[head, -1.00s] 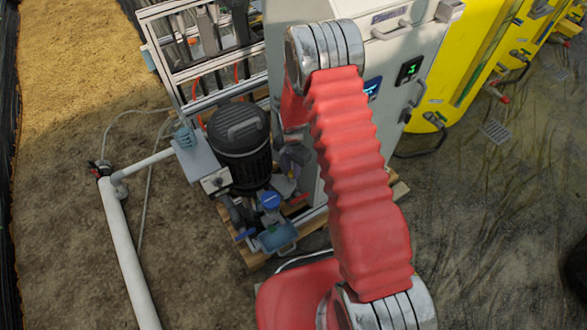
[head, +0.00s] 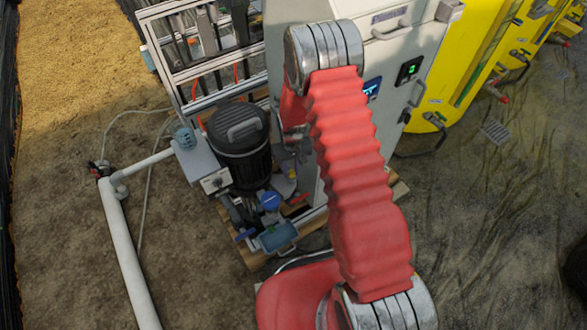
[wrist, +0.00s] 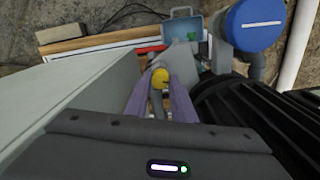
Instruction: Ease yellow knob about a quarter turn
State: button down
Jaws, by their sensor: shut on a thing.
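The yellow knob (wrist: 159,78) shows in the wrist view between the two purple fingers of my gripper (wrist: 160,90). The fingers are shut on it, one on each side. Only the knob's rounded yellow top shows; the rest of it is hidden by the fingers. In the head view my red arm reaches over the skid, and my gripper (head: 285,152) shows only in part beside the black pump motor.
The black ribbed motor (wrist: 240,115) is close on the right in the wrist view, with a blue round cap (wrist: 257,24) beyond it. A grey cabinet wall (wrist: 70,90) is close on the left. A red handle (wrist: 150,49) lies just ahead.

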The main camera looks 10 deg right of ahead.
aim_at(291, 172)
jog(key=shift+w+r+n, duration=0.1)
jog(key=shift+w+n, duration=0.05)
jog(key=shift+n, duration=0.6)
jog(key=shift+w+r+n, duration=0.1)
jog(key=shift+w+n, duration=0.05)
jog(key=shift+n, duration=0.6)
jog(key=c, duration=1.9)
grip_release()
jog(key=o, duration=0.4)
jog(key=shift+s+f, duration=0.15)
jog(key=shift+s, duration=0.1)
notch_tip(291, 172, up, 14)
jog(key=shift+f, duration=0.15)
